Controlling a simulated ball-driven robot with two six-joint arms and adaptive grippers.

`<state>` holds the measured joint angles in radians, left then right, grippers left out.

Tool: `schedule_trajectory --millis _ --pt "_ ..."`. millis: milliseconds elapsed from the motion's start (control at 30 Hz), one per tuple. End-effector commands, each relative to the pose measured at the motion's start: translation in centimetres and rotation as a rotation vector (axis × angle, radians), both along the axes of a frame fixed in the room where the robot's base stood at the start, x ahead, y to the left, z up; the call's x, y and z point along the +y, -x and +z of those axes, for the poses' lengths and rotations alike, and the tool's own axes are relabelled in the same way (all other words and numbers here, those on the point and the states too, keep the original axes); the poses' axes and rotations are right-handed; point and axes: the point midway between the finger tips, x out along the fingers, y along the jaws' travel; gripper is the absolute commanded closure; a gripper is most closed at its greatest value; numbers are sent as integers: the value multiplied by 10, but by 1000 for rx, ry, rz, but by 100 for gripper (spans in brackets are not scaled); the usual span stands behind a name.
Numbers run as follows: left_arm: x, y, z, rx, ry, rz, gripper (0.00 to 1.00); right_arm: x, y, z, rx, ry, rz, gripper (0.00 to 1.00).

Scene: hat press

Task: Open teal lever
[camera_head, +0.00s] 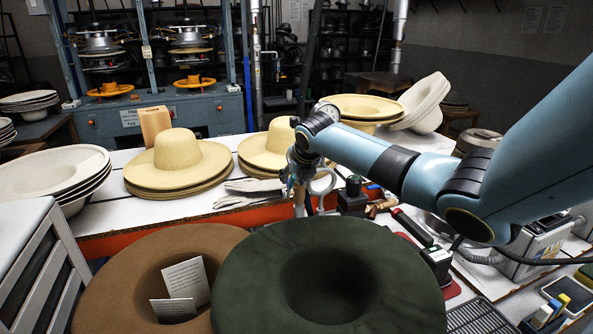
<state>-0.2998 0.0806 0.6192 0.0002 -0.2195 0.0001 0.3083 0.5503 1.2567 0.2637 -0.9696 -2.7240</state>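My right arm comes in from the right, and its gripper (301,190) points down over the white table, behind the green hat. The gripper is small and dark against the clutter, so I cannot tell whether its fingers are open or shut. A black block with a dark green-teal knob (353,186) stands just right of the gripper, apart from it in the picture. I cannot make out a clear teal lever, and cannot tell whether this knob belongs to it. My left gripper is not in view.
A green hat (258,262) and a brown hat (120,285) fill the front. Straw hats (176,160) and white hat stacks (50,172) stand on the table (110,215). Gloves (245,194) lie left of the gripper. A control box (540,243) sits at right. Presses (190,85) stand behind.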

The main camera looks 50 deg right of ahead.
Motion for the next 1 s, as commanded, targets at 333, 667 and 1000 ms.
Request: schedule_trajectory --millis 333,667,1000 --pt "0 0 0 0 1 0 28 14 24 35 -1 2 2 67" --pt "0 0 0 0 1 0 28 16 27 39 0 1 1 67" --pt "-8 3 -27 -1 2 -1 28 33 38 55 7 8 -35 100"
